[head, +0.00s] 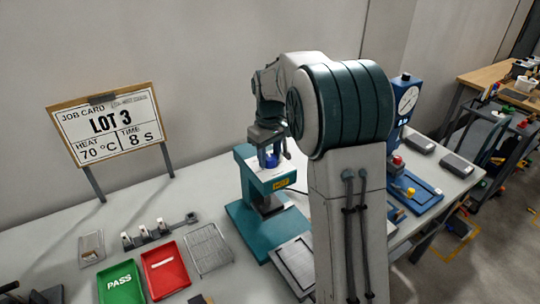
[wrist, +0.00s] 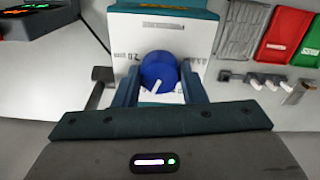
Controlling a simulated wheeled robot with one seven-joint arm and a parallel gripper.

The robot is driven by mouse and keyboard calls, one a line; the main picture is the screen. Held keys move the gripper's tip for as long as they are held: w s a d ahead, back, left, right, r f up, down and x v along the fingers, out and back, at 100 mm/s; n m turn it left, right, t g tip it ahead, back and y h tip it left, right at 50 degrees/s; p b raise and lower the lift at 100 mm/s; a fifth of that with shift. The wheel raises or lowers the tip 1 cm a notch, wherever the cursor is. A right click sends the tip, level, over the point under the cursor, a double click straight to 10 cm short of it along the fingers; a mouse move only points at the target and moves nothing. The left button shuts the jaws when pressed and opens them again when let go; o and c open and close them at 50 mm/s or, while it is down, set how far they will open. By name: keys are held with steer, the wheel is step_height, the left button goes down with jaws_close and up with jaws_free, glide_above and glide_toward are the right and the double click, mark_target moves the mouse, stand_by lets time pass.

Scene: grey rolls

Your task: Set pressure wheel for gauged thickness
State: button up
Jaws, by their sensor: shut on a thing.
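The blue pressure wheel (wrist: 157,68) sits on top of the teal press (head: 247,222), with a white pointer line toward the lower part of its face in the wrist view. Printed scale marks lie on the white plate (wrist: 175,42) around it, too small to read surely. My gripper (wrist: 158,88) has one finger on each side of the wheel and is shut on it. In the head view, my gripper (head: 268,150) is over the press and the wheel is partly hidden. A blue gauge stand with a round dial (head: 407,100) stands at the right; its reading is unclear.
A job card (head: 104,125) reads LOT 3, heat 70 °C, time 8 s. A green PASS tray (head: 121,281), a red tray (head: 165,270) and a wire rack (head: 208,248) lie left of the press. Several small pieces stand on a holder (head: 160,231). My arm hides the table's middle.

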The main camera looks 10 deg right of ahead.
mark_target(270, 157)
steer(key=shift+r+m, duration=0.1)
steer(key=shift+m, duration=1.1)
steer(key=o, duration=1)
step_height(270, 157, up, 14)
steer(key=shift+f+b, duration=0.1)
steer(key=shift+b, duration=0.4)
steer(key=shift+s, duration=0.1)
